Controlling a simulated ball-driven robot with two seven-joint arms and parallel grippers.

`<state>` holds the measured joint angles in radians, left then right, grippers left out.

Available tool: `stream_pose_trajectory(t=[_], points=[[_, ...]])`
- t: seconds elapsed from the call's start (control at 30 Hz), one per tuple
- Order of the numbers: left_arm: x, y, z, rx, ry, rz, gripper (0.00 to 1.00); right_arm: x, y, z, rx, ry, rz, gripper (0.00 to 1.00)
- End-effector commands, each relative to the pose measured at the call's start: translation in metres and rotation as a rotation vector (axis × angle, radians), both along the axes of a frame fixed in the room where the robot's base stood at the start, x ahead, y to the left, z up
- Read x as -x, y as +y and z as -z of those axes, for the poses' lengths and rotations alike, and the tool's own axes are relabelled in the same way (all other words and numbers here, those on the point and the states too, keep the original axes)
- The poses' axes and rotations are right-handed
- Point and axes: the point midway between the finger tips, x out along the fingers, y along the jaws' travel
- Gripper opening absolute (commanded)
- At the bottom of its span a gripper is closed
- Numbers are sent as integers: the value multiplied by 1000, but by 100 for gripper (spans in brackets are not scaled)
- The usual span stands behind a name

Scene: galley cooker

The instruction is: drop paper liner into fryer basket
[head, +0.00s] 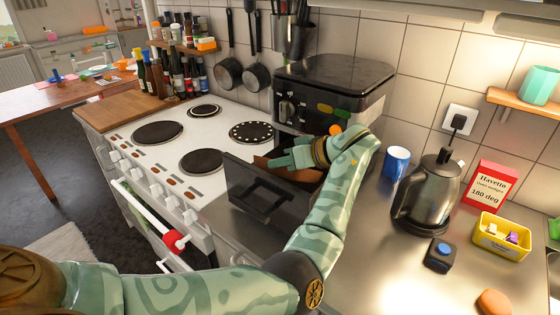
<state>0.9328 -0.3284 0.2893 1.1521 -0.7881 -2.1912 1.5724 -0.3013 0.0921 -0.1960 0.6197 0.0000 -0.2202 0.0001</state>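The fryer (335,88) is a black box-shaped appliance against the tiled wall. Its dark basket drawer (265,192) is pulled out toward me, over the counter's edge beside the cooker. My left gripper (282,160) reaches in from the right, low over the basket's opening, fingers pointing left. A brown, paper-like piece, seemingly the liner (261,161), shows at the fingertips, and more brown shows below the hand. The hand hides most of the basket's inside, and I cannot tell whether the fingers grip the liner. My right gripper is out of view.
A white cooker (170,172) with dark hotplates is left of the basket. Right on the steel counter are a blue mug (397,162), a kettle (428,192), a red box (489,186) and a yellow tub (501,237). Two pans (243,76) hang behind.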

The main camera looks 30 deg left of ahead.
Motion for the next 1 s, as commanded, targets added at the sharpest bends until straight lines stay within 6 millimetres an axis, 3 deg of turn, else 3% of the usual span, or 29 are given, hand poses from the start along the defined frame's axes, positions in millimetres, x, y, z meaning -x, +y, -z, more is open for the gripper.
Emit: stream_pose_trajectory(t=[0.23, 0.27, 0.33, 0.63, 0.77, 1.0], points=[[0, 0, 5, 0, 1, 0, 0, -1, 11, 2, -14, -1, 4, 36], [0, 0, 5, 0, 1, 0, 5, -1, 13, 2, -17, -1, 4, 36], [0, 0, 5, 0, 1, 0, 24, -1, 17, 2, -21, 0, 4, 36], [0, 0, 4, 0, 0, 0, 24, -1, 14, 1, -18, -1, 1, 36], [0, 1, -12, -1, -3, -1, 24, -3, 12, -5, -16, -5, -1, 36], [-8, -51, -37, 0, -1, 3, 24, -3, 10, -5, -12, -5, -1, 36]])
